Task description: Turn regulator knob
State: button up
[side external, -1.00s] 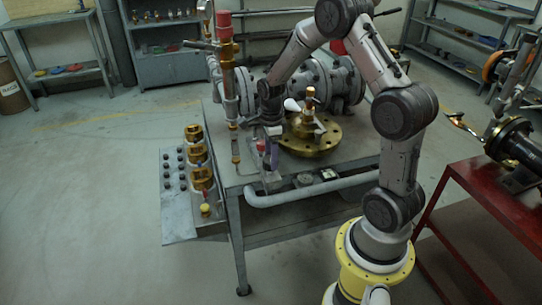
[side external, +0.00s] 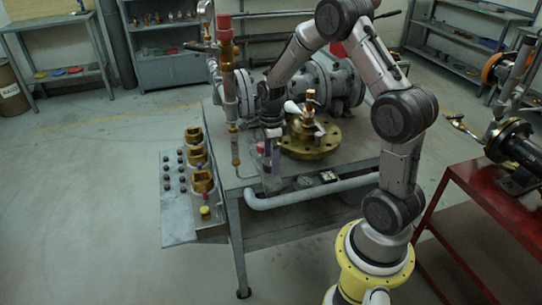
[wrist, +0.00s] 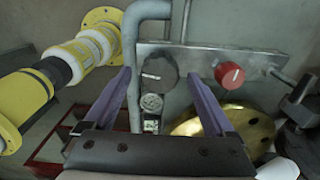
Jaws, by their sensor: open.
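In the wrist view a grey panel carries a dark grey round knob (wrist: 160,73) and a red knob (wrist: 230,75) to its right. Which of them is the regulator knob cannot be told. My gripper (wrist: 159,76) is open, with its purple fingers on either side of the dark knob in the picture. The red knob lies outside the right finger. I cannot see contact with either knob. In the side external view my gripper (side external: 273,157) points down near the bench's front edge, beside a small red part (side external: 261,148). The fingertips are hard to make out there.
A brass flange (side external: 310,140) stands on the bench right of my gripper. A tall red-topped pipe (side external: 227,70) rises on the left. A grey pipe (side external: 310,190) runs along the bench front.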

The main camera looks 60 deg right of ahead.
notch_tip(320, 180, up, 14)
dwell(0.5)
